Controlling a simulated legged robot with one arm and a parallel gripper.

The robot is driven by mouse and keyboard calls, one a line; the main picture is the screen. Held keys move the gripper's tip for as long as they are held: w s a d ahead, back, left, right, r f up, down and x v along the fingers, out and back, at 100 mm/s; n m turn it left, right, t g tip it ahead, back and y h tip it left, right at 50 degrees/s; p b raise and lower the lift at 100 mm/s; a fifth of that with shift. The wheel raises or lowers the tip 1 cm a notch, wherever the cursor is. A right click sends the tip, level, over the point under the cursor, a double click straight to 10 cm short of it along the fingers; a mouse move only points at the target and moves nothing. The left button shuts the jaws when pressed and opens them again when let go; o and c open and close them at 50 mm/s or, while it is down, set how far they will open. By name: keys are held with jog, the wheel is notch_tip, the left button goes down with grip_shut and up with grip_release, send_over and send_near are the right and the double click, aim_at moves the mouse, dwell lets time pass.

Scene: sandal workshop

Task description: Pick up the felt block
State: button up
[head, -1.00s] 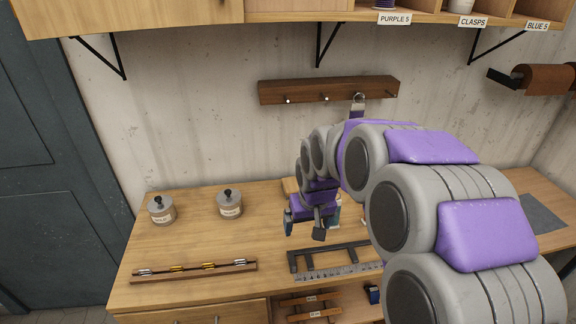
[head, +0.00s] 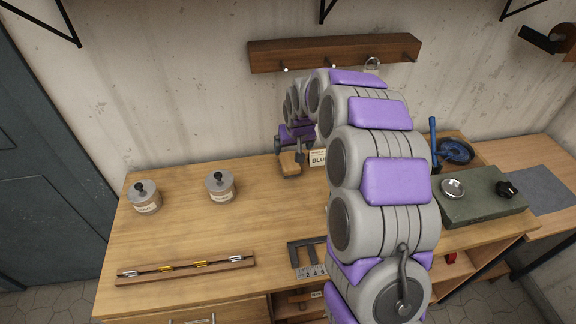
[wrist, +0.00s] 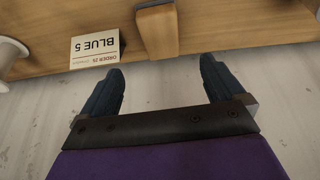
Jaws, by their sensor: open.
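A tan wooden-looking block, likely the felt block (head: 291,164), stands near the back of the workbench (head: 190,240). A dark layer shows at its lower edge in the head view. In the wrist view the block (wrist: 158,30) lies just beyond my fingertips, in line with the gap between them. My gripper (head: 290,150) is close to the block. In the wrist view my gripper (wrist: 160,68) is open, with nothing between its two dark fingers. I cannot tell from the head view whether a finger touches the block.
A BLUE 5 order card (wrist: 94,49) stands close beside the block. Two lidded jars (head: 143,198) and a rack of small tools (head: 185,268) are on the left. A green slab (head: 470,198) with small items is on the right. The back wall (head: 190,90) is near.

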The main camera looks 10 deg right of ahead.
aim_at(289, 160)
jog(key=x, duration=0.2)
jog(key=b+x, duration=0.1)
jog(key=x, duration=0.3)
jog(key=shift+d, duration=0.35)
jog(key=x, duration=0.2)
jog(key=b+x, duration=0.1)
jog(key=a+b+x, duration=0.1)
jog(key=x, duration=0.1)
jog(key=shift+f, duration=0.35)
jog(key=shift+r, duration=0.1)
jog(key=c, duration=1.1)
jog(key=shift+c, duration=0.2)
